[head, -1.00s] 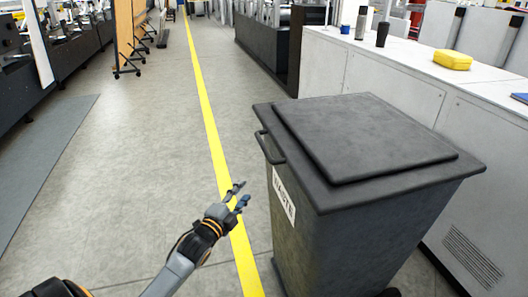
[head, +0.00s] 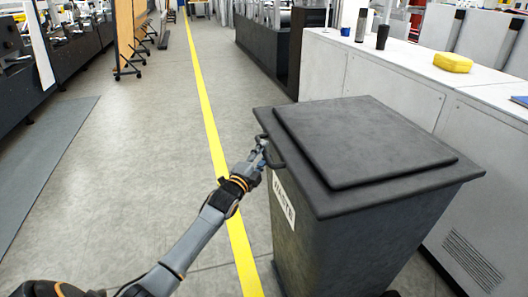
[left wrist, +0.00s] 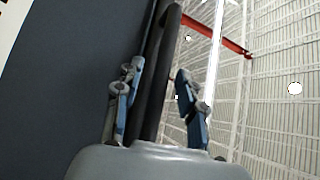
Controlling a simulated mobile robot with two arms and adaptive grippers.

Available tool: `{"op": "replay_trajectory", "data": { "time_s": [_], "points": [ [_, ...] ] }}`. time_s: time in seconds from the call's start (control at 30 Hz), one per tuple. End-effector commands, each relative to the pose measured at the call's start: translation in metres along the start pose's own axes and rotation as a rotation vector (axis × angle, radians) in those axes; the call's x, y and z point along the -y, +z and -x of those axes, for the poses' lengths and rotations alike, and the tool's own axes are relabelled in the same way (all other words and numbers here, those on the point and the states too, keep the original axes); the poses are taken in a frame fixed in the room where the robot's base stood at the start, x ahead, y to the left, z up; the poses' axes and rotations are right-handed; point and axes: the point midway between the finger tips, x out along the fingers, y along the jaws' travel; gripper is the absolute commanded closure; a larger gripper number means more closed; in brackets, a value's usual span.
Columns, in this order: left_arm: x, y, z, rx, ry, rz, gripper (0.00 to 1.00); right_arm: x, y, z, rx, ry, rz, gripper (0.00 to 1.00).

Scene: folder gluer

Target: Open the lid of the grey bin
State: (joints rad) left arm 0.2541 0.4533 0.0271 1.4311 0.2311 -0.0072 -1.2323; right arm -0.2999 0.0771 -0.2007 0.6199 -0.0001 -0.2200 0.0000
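The dark grey bin (head: 330,240) stands at the centre right, with a label on its front. Its lid (head: 365,140) lies flat and closed on top. A bar handle (head: 273,153) sticks out from the lid's left edge. My left gripper (head: 262,152) is at this handle. In the left wrist view the handle bar (left wrist: 157,75) runs between the two blue fingers of the left gripper (left wrist: 160,105), with a visible gap on the right side. The fingers are apart, not clamped on it. My right gripper is not in view.
White cabinets (head: 400,75) stand close behind and right of the bin, with a yellow case (head: 453,62) and dark bottles on top. A yellow floor line (head: 212,135) runs left of the bin. The grey floor (head: 130,170) to the left is clear.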

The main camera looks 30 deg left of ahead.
Motion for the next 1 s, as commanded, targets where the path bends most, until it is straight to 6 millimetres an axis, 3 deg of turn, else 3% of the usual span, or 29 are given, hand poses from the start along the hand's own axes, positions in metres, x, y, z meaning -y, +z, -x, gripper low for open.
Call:
{"op": "replay_trajectory", "data": {
  "time_s": [0.4,0.43,0.6,0.63,1.0],
  "points": [
    [0.0000,0.0000,-0.0098,0.000,0.000,0.000,0.61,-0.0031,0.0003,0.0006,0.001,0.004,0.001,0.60],
    [0.0001,0.0000,-0.0098,0.000,0.000,0.000,0.63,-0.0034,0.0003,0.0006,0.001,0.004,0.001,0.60],
    [0.0001,0.0001,-0.0096,0.000,0.000,0.000,0.97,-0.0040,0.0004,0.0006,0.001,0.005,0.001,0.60],
    [0.0001,0.0000,-0.0096,0.000,0.000,0.000,1.00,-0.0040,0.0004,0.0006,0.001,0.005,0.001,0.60],
    [0.0064,-0.0006,-0.0134,0.000,-0.001,0.000,1.00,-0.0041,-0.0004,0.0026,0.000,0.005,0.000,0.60]
  ]
}}
